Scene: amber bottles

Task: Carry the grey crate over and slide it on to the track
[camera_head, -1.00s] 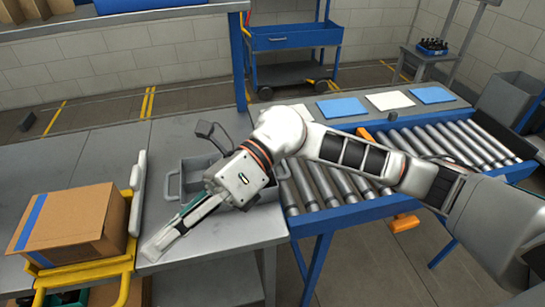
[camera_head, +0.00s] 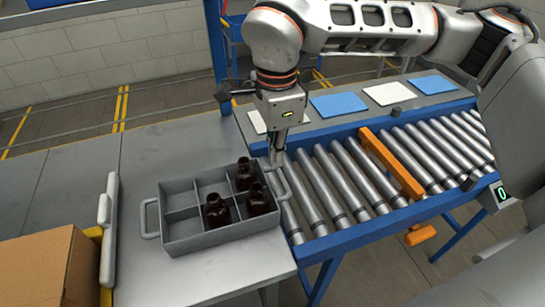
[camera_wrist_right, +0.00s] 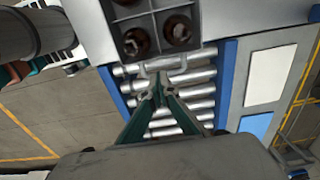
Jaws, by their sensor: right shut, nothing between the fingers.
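The grey crate (camera_head: 182,238) stands on the table left of the roller track (camera_head: 375,185). It has compartments, and dark amber bottles (camera_head: 256,198) stand in three of them. A handle sticks out at each end. My right gripper (camera_head: 276,160) points down at the crate's right-hand handle, by the near end of the track. In the right wrist view its fingertips (camera_wrist_right: 164,90) are together and empty, close to the handle (camera_wrist_right: 164,63). Whether they touch the handle I cannot tell. My left gripper is not identifiable in these views.
An orange bar (camera_head: 392,165) lies across the track's rollers. Blue and white pads (camera_head: 338,105) lie on the ledge behind the track. A cardboard box (camera_head: 45,265) stands at the lower left.

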